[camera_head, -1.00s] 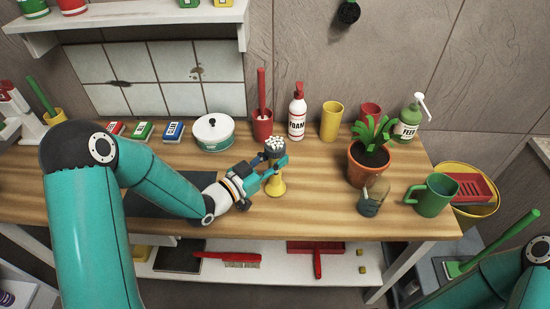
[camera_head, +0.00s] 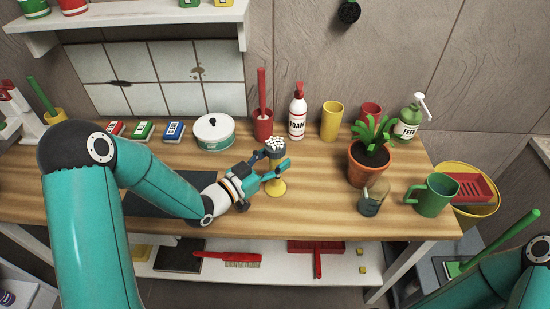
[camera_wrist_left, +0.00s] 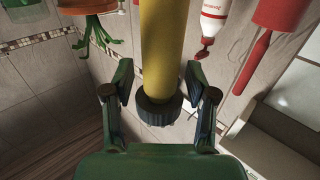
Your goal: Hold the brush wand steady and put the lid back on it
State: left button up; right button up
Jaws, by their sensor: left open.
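The brush wand (camera_head: 276,187) stands upright on the bench, a yellow body on a round foot with a dark ribbed head topped with white bristles. It also shows in the left wrist view (camera_wrist_left: 162,45), where that picture is upside down and the dark ribbed collar is at the lower end. My left gripper (camera_head: 272,164) is open at the wand's upper part. In the left wrist view its fingers (camera_wrist_left: 160,90) stand on either side of the yellow body, with a visible gap. My right gripper is out of view.
Behind stand a white-lidded pot (camera_head: 213,133), a red cup with a red-handled tool (camera_head: 263,122), a foam bottle (camera_head: 297,115) and a yellow cup (camera_head: 331,121).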

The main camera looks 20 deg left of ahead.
pick_arm(q)
jog(key=b+v, duration=0.2)
jog(key=v, duration=0.9)
jog(key=shift+s, duration=0.35)
jog(key=shift+a, duration=0.1)
